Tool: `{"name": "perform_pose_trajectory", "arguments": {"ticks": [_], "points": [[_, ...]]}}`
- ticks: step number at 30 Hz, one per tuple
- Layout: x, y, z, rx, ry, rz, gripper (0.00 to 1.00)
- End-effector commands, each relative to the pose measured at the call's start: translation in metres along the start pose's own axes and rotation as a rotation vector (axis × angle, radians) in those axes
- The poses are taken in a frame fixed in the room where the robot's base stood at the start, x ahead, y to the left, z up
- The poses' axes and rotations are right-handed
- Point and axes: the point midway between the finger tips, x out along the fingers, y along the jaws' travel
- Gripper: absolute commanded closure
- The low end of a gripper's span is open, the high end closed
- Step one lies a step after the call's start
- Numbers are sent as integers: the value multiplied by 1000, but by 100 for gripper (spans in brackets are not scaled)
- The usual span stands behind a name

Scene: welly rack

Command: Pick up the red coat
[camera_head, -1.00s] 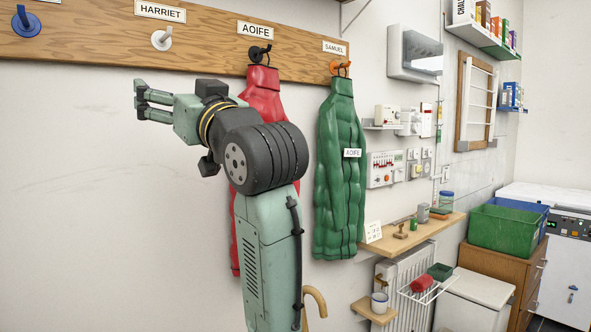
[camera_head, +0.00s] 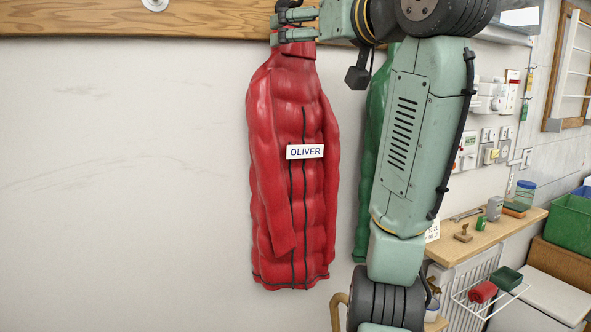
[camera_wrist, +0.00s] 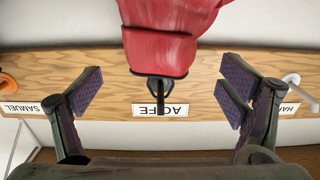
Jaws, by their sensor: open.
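The red coat (camera_head: 290,190), with a white OLIVER label (camera_head: 305,152), hangs against the wall below the wooden rail. In the upside-down wrist view, its collar (camera_wrist: 158,50) is at the top centre, hanging by a loop from a black hook (camera_wrist: 158,84) over the AOIFE sign (camera_wrist: 160,110). My gripper (camera_head: 278,27) is at the collar's height in the head view, its fingers hiding the coat's top and hook.
A green coat (camera_head: 376,110) hangs just right of the red one, mostly hidden behind my arm. The rail (camera_head: 150,24) runs left, with a white hook (camera_head: 155,4). A shelf (camera_head: 490,238) and radiator stand at right. The wall left of the coat is clear.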

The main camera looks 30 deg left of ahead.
Motion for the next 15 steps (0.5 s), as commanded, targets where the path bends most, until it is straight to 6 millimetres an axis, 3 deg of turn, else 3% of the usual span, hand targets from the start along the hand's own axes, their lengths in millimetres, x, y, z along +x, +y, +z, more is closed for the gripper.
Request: {"name": "perform_pose_trajectory", "arguments": {"ticks": [15], "points": [[59,-2,0,0,0,0,11]]}}
